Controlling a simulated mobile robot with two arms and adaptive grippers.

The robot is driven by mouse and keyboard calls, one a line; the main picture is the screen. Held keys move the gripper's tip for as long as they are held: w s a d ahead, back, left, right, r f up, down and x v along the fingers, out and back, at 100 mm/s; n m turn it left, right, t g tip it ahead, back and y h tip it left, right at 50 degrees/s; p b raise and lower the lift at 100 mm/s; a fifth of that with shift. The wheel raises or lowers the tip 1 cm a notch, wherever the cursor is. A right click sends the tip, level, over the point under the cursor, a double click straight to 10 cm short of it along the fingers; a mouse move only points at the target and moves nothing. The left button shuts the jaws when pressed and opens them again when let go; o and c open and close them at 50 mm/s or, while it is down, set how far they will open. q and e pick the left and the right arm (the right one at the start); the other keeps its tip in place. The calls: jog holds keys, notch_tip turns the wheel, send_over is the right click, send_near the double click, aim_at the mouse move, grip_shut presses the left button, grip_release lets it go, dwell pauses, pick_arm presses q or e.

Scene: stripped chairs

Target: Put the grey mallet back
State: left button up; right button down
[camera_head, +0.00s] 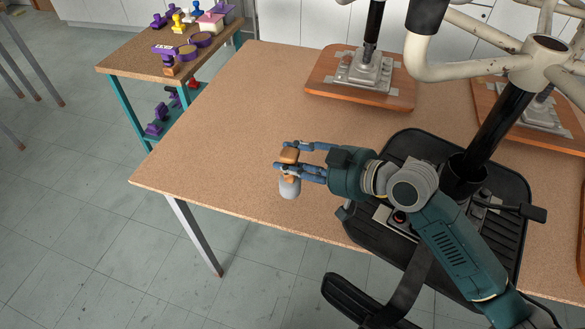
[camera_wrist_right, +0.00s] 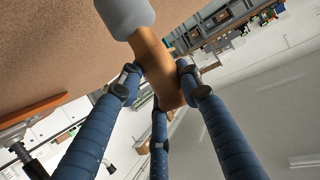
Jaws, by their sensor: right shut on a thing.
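My right gripper (camera_head: 302,162) is shut on the grey mallet (camera_head: 290,187). The mallet has a grey head and a wooden handle; the fingers close around the handle, and the head hangs below them in the head view. In the right wrist view the mallet's handle (camera_wrist_right: 156,68) sits between the blue fingers, with the grey head at the top edge. The mallet shows over the front part of the brown table (camera_head: 215,140); its height above the surface is hard to tell. My left gripper is not in view.
A smaller table (camera_head: 120,62) at the upper left holds purple tools, a yellow item and a pink-white box; more purple items lie on its lower shelf. Upturned chair parts (camera_head: 362,72) and a black seat (camera_head: 500,215) crowd the right. The brown table's left half is clear.

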notch_tip(320, 180, down, 3)
jog(key=shift+r, duration=0.1)
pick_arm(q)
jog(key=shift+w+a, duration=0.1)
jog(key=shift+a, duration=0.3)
pick_arm(e)
jog(key=shift+f, duration=0.2)
jog(key=c, duration=1.2)
grip_release()
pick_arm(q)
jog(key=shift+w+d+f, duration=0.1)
pick_arm(e)
jog(key=shift+r, duration=0.15)
